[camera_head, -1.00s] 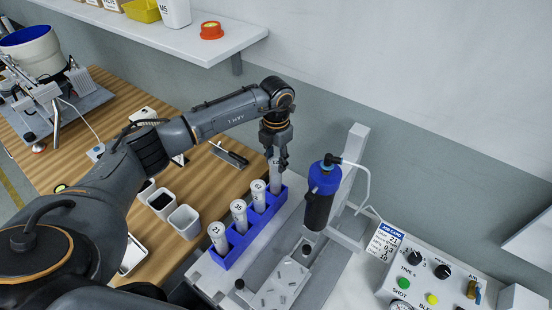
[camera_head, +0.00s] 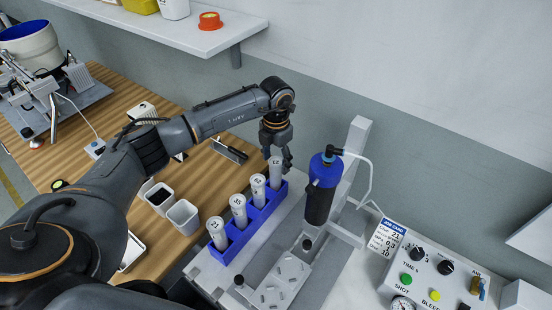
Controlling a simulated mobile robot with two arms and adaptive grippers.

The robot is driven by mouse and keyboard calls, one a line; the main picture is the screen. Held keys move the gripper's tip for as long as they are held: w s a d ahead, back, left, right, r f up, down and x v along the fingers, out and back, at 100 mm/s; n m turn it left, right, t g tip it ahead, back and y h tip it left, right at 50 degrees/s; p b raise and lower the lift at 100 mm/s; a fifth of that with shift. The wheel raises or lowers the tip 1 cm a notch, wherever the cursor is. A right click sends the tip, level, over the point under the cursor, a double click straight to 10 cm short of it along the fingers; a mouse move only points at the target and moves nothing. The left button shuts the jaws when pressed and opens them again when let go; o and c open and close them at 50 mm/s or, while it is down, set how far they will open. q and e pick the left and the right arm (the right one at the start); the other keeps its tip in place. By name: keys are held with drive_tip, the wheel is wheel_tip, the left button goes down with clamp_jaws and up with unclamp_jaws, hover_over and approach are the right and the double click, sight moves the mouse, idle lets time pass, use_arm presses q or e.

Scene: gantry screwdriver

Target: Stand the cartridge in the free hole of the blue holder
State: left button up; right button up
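The blue holder (camera_head: 233,248) stands on the grey fixture in the middle, with a row of several pale, numbered cartridges in it. The cartridge at the far end (camera_head: 276,174) stands upright in the last hole, its top level with the others in the row. My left gripper (camera_head: 278,157) is right above and around the top of this cartridge. Its fingers look spread apart, with the cartridge top between or just below them. The cartridge's lower part is hidden in the holder. My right gripper is not in view.
A blue-and-black syringe barrel (camera_head: 320,190) on a grey post stands close to the right of the holder. A control box (camera_head: 430,270) is at the lower right. Bins (camera_head: 184,218) and a black-handled tool (camera_head: 230,149) are on the wooden table to the left.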

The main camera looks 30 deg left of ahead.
use_arm(q)
drive_tip(key=shift+r, duration=0.15)
wheel_tip(320, 180, up, 12)
idle(0.5)
drive_tip(key=shift+f, duration=0.2)
idle(0.4)
